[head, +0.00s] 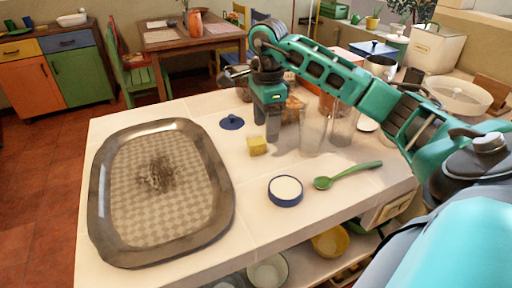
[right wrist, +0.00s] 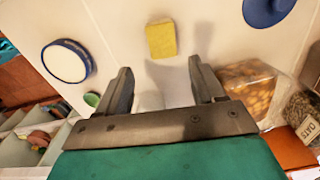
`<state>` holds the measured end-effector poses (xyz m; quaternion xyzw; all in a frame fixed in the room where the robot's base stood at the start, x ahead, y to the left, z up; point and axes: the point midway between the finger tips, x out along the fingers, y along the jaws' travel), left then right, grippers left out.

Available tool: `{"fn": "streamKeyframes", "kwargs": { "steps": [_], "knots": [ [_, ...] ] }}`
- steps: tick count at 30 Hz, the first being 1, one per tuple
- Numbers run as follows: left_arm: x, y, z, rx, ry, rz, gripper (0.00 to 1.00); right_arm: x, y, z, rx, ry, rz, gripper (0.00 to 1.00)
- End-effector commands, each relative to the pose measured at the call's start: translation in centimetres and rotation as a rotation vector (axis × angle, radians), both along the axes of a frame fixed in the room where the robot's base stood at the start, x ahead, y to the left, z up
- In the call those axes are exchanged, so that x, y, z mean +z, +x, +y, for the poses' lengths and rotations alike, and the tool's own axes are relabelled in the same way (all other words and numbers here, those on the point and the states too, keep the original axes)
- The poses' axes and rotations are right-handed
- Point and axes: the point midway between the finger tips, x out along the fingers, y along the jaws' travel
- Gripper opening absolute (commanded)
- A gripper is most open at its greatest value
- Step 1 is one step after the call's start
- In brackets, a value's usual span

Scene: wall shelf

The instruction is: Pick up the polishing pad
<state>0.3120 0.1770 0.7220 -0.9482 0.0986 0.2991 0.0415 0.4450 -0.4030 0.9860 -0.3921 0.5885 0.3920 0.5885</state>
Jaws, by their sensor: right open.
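The polishing pad, a small yellow block (head: 257,146), lies on the pale counter right of the large metal tray (head: 224,205). In the right wrist view the pad (right wrist: 161,38) is just beyond the fingertips, roughly in line with the gap between them. My right gripper (head: 266,130) points down over the counter, behind and slightly right of the pad in the head view. In the right wrist view the right gripper (right wrist: 160,67) is open with nothing between its fingers. The tray has a dark scuffed patch (head: 157,175) in its middle. My left gripper is not in view.
A blue-rimmed white round dish (head: 285,191) and a green spoon (head: 347,175) lie in front. A blue lid (head: 232,122) lies left of the gripper. Clear glasses (head: 313,132) and a packet (right wrist: 247,85) stand close on the right. Counter around the pad is bare.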

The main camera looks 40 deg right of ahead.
Motion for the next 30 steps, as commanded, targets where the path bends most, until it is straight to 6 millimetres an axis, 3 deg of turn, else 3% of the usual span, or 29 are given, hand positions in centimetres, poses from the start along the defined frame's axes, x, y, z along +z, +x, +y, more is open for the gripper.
{"fn": "streamKeyframes", "kwargs": {
  "steps": [12, 20, 30],
  "knots": [
    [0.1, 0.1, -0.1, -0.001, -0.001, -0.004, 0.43, -5.0, 0.7, 0.5, 0.0, 0.001, 0.002, 0.68],
    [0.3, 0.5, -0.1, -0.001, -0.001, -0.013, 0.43, -5.3, 0.8, 0.4, 0.0, 0.0, 0.0, 0.68],
    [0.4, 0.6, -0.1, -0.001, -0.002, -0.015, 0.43, -5.3, 0.8, 0.5, 0.0, 0.0, 0.0, 0.37]
  ]
}}
